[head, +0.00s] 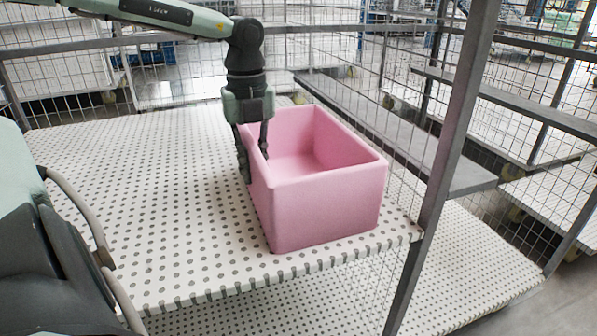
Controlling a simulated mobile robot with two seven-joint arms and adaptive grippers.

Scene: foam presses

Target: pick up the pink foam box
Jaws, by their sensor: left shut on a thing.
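The pink foam box (325,207) is open-topped and sits on a white dotted shelf at its right end. It looks upright and its inside looks empty. My left gripper (254,165) comes down from above and is shut on the box's left wall, one finger inside the box and one outside. The lower tip of the outer finger lies against the wall's outer face. My right gripper is not in view.
The white dotted shelf (130,195) is clear to the left of the box. A grey metal post (447,150) stands close at the right, with wire mesh behind. A lower dotted shelf (460,265) lies below. More racks stand in the background.

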